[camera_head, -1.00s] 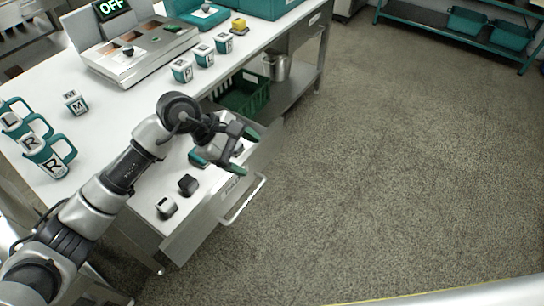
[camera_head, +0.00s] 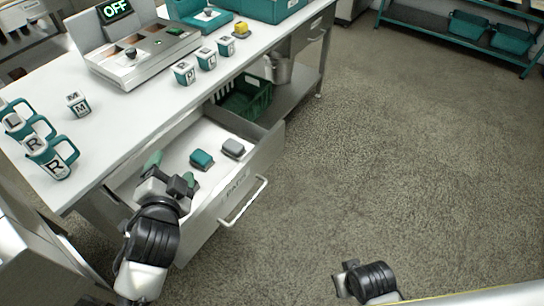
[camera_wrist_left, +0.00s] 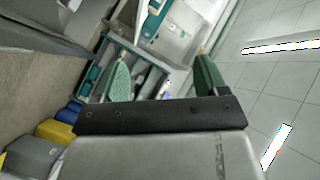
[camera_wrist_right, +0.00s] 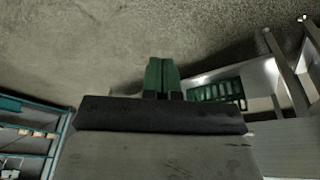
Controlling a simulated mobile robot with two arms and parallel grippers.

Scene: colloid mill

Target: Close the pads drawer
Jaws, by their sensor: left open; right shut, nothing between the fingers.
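The pads drawer (camera_head: 262,168) stands pulled out from under the white bench, its front labelled and fitted with a bar handle (camera_head: 243,202). A teal pad (camera_head: 201,159) and a grey pad (camera_head: 233,148) lie inside. My left gripper (camera_head: 170,170) is open over the drawer's near-left part and hides what lies beneath; I cannot tell if it touches the drawer. Its spread green fingers show empty in the left wrist view (camera_wrist_left: 162,78). My right arm shows at the lower right of the head view, over floor. My right gripper's fingers (camera_wrist_right: 162,76) are shut and empty in the right wrist view.
The bench top (camera_head: 130,115) holds mugs (camera_head: 50,160), lettered cubes (camera_head: 184,73) and a machine with an OFF display (camera_head: 115,10). A green crate (camera_head: 246,98) and a metal pot (camera_head: 279,69) sit on the lower shelf. Floor right of the drawer is clear.

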